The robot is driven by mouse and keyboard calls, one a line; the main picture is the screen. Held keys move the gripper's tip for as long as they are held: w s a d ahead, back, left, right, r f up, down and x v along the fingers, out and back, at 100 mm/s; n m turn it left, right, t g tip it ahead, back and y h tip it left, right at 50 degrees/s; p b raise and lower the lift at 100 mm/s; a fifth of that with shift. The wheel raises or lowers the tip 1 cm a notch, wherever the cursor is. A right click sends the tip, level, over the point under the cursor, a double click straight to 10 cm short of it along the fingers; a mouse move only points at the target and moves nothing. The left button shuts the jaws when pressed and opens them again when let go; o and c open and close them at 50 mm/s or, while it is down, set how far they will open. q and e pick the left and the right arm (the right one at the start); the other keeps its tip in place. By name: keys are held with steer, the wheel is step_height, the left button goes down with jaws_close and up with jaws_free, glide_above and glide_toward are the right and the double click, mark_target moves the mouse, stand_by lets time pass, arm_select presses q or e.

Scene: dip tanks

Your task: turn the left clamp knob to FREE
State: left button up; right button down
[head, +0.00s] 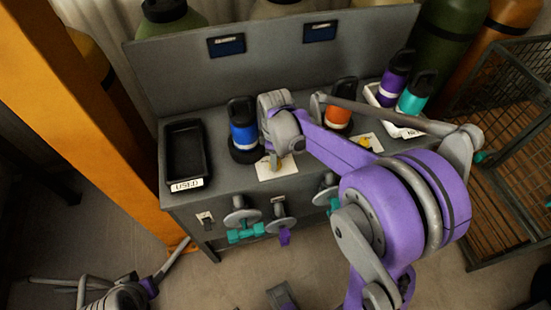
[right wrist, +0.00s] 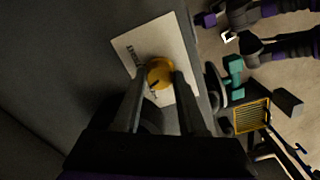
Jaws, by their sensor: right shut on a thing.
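The left clamp knob (right wrist: 160,72) is a round yellow knob with a dark mark, on a white label plate (right wrist: 137,42). In the head view the plate (head: 285,171) lies on the bench top near its front edge, right of the blue bottle. My right gripper (right wrist: 159,84) comes down over the knob, its two fingers on either side of it, shut on it. In the head view the right gripper (head: 276,158) hides most of the knob. The plate's lettering is too small and dark to read, so I cannot tell the setting.
A blue bottle (head: 243,134) stands close left of the right gripper. A black tray marked USED (head: 187,183) is further left. An orange bottle (head: 338,117) and a second yellow knob (head: 366,142) are to the right. Valve handles (head: 240,216) stick out of the bench front.

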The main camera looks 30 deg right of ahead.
steer(key=n, duration=0.5)
steer(key=shift+n, duration=0.3)
stand_by(0.4)
steer(key=shift+c, duration=2.3)
jaws_free()
step_height(320, 180, up, 11)
steer(key=shift+p, duration=0.3)
